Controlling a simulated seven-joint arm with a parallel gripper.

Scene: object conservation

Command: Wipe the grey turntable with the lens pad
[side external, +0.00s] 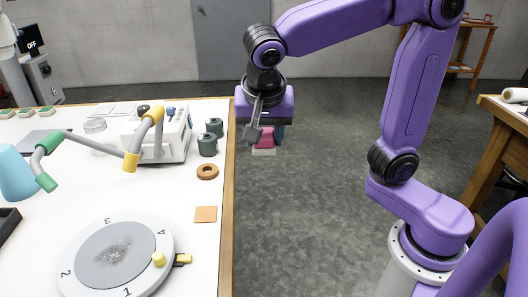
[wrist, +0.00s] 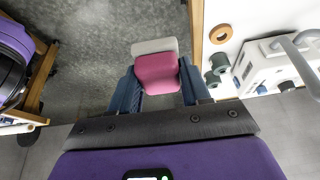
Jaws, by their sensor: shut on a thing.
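The grey turntable (side external: 100,268) is a round grey disc inside a white ring numbered 1 to 4, near the front left of the white table. A dark speckled smudge lies on its middle, and a yellow knob (side external: 158,259) stands at its right edge. My gripper (side external: 264,135) is shut on a pink block with a pale underside, apparently the lens pad (side external: 264,142). The wrist view shows the pad (wrist: 157,72) between my blue fingers (wrist: 158,90). My gripper holds it in the air over the floor, right of the table's edge and away from the turntable.
On the table (side external: 188,248) are an orange square (side external: 206,214), a brown ring (side external: 207,171), dark green cylinders (side external: 207,146) and a white machine (side external: 165,140). A jointed lamp-like arm (side external: 95,146) reaches above the table behind the turntable. A blue cone (side external: 14,173) stands at left.

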